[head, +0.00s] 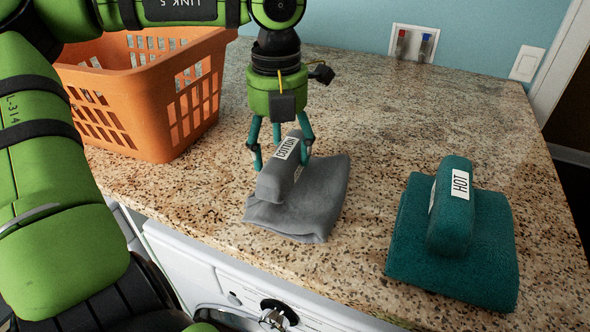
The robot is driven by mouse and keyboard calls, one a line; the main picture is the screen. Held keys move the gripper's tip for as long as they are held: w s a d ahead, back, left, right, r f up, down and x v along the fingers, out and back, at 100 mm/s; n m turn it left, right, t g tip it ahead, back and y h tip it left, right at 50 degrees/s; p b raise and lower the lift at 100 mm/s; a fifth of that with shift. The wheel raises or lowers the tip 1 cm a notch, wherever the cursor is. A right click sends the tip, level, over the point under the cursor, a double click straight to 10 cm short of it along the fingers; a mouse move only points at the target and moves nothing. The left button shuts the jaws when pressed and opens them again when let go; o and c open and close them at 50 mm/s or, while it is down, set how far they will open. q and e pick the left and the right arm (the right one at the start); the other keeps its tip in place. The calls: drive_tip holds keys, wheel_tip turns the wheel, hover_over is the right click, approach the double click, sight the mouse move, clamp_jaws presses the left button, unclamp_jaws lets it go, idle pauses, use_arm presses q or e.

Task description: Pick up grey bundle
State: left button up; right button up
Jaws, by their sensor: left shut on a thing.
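The grey bundle (325,190) is a folded grey cloth with a raised grey block on top, labelled COTTON. It lies on the speckled countertop in the middle of the head view. My left gripper (281,150) points down from above, its teal fingers around the far part of the grey block. It is shut on the block. The cloth appears to rest on the counter; I see no clear gap under it. My right gripper is not in view.
A teal bundle (415,245) labelled HOT lies on the counter (390,130) at the right. An orange basket (135,125) stands at the back left. A white washer (190,255) is below the counter's front edge. A wall outlet box (413,42) is behind.

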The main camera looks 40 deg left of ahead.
use_arm(q)
drive_tip(key=shift+w+a+r, duration=0.1)
drive_tip(key=shift+r, duration=0.35)
wheel_tip(320, 180, up, 3)
drive_tip(key=shift+b, duration=0.75)
drive_tip(key=s+d+r+b, duration=0.3)
drive_tip(key=s+d+r, duration=0.4)
drive_tip(key=d, duration=0.2)
drive_tip(key=shift+s+d, duration=0.2)
drive_tip(key=shift+a, duration=0.1)
